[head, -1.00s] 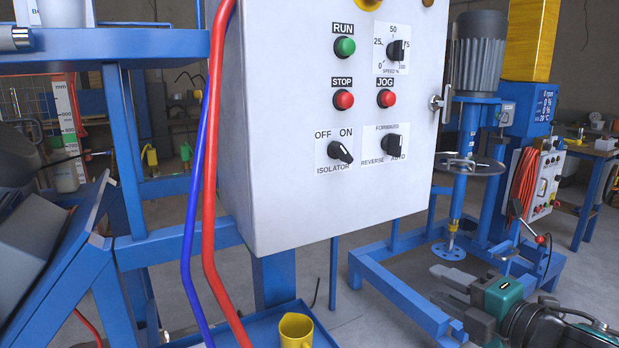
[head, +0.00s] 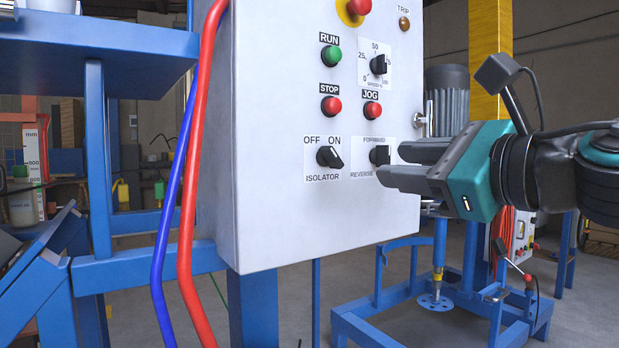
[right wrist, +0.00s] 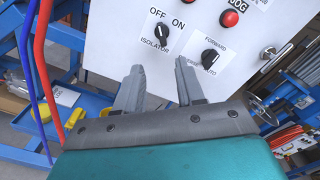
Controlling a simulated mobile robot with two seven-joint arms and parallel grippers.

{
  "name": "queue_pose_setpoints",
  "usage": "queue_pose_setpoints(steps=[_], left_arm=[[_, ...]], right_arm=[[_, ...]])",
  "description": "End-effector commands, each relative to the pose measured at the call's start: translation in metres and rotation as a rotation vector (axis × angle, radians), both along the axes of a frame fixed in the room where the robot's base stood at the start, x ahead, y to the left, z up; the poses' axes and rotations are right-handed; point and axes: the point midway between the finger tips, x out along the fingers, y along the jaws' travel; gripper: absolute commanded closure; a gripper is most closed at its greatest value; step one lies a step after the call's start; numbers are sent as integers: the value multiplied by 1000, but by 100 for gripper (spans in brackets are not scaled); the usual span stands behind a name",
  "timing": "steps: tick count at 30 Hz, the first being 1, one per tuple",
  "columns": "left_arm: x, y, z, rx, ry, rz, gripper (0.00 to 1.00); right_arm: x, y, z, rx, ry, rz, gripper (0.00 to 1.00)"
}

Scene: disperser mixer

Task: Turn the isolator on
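The isolator (head: 329,157) is a black rotary knob on a white plate marked OFF and ON, low on the grey control panel (head: 270,220). Its handle lies slanted; I cannot tell which mark it points to. It also shows in the right wrist view (right wrist: 162,33), ahead of the fingers. My right gripper (head: 391,163) is open and empty, right of the isolator and in front of the forward/reverse knob (head: 379,155), partly covering that plate. In the right wrist view its two fingers (right wrist: 160,68) stand apart, below the isolator plate and not touching it. My left gripper is not in view.
Above are the green RUN button (head: 331,55), red STOP button (head: 331,104), red JOG button (head: 372,109) and speed knob (head: 379,65). Red (head: 190,170) and blue hoses hang left of the panel. A panel latch (head: 420,120) sits at the right edge.

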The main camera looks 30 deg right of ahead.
Motion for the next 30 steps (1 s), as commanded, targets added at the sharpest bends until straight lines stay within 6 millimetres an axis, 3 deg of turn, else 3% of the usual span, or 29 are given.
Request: queue_pose_setpoints(steps=[7, 13, 19, 24, 30], left_arm=[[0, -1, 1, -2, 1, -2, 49], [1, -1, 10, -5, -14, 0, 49], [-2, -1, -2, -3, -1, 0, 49], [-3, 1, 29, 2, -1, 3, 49], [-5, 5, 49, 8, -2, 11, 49]], right_arm=[[-1, -2, 3, -58, -14, -25, 62], [22, 0, 3, -51, -11, -23, 62], [47, 1, 0, -53, -13, -25, 62], [55, -2, 8, -58, -5, -24, 62], [62, -2, 7, -62, -2, -21, 62]])
